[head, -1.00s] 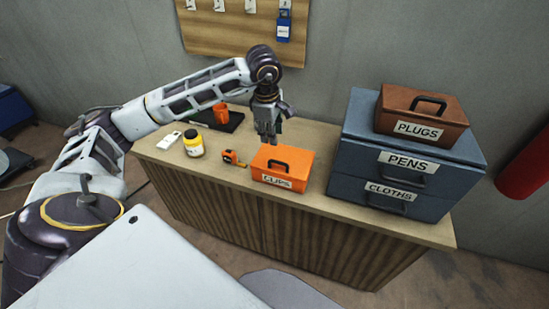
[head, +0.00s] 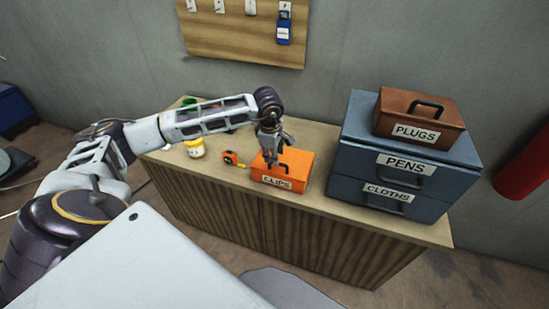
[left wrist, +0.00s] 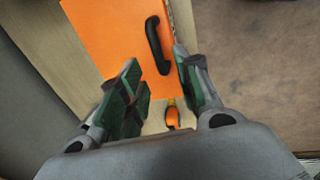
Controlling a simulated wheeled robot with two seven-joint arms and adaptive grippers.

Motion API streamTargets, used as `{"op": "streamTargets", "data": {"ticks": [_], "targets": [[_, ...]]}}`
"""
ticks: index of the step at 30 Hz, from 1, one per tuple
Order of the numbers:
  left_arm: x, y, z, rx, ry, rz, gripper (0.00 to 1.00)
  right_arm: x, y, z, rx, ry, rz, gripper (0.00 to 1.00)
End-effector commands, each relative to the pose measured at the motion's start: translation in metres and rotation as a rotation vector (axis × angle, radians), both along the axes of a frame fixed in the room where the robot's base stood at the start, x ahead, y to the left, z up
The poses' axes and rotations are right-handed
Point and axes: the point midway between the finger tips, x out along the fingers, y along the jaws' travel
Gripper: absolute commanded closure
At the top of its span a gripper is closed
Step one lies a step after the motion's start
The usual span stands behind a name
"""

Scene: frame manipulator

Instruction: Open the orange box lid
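The orange box (head: 298,164) labelled CLIPS stands on the wooden bench with its lid shut. Its black lid handle (head: 283,168) lies along the top. My left gripper (head: 271,160) is just above the lid, at the handle's left end in the head view. In the left wrist view the orange lid (left wrist: 108,30) and the black handle (left wrist: 157,46) lie beyond the fingertips. The fingers (left wrist: 160,68) are spread apart, with nothing between them, and the handle sits ahead of the gap. My right gripper is not in view.
Blue drawers (head: 350,155) labelled PENS and CLOTHS, topped by a brown PLUGS box (head: 450,128), stand to the right. A pegboard (head: 235,40) hangs behind.

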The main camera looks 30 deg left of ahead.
Motion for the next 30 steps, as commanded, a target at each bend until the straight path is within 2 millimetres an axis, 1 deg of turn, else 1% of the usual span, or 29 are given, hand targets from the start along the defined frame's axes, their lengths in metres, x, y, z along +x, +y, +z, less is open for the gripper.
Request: {"op": "streamTargets", "data": {"ticks": [3,9,15,22,30], "targets": [[0.002,0.001,-0.014,0.000,0.001,0.000,0.66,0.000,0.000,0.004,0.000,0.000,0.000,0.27],[0.006,0.001,-0.031,0.000,0.000,0.000,0.66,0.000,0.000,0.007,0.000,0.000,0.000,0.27],[0.007,0.002,-0.036,0.000,-0.002,0.000,0.66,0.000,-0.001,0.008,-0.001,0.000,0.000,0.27],[0.007,0.002,-0.036,0.000,-0.002,0.000,0.66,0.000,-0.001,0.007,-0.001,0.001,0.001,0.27],[0.007,0.002,-0.036,0.000,-0.002,0.000,1.00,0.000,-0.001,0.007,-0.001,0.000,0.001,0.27]]}}
